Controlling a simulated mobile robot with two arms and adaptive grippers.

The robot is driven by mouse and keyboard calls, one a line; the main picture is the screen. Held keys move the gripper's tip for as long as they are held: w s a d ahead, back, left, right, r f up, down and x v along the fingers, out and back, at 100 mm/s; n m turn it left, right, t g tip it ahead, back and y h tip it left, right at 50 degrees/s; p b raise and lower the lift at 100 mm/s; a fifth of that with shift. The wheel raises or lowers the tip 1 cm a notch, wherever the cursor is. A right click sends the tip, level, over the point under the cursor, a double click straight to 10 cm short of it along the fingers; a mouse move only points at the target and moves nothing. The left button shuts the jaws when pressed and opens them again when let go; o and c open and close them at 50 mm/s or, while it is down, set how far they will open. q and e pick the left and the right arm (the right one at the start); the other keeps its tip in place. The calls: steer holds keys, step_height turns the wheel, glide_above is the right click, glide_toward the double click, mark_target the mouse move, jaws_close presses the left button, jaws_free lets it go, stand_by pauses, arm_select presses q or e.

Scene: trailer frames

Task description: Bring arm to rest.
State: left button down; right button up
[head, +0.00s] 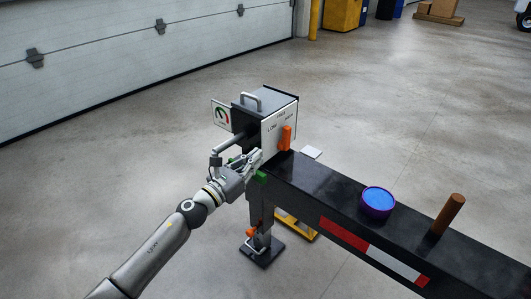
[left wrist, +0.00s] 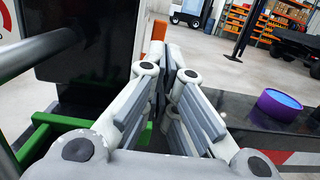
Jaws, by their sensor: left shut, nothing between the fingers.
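My left arm (head: 160,245) reaches in from the lower left in the head view. I cannot tell whether the gripper touches the box or bar. My right gripper does not show.
The black beam (head: 330,182) carries a purple tub with blue contents (head: 378,203) and a brown cylinder (head: 448,214). An orange lever (head: 286,138) stands on the box's face. A green part (left wrist: 48,132) lies near the gripper. The floor at left is clear.

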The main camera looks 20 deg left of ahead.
arm_select(q)
steer(key=shift+r+v, duration=0.15)
steer(key=shift+v, duration=0.6)
steer(key=shift+r+v, duration=0.15)
steer(key=shift+v, duration=0.6)
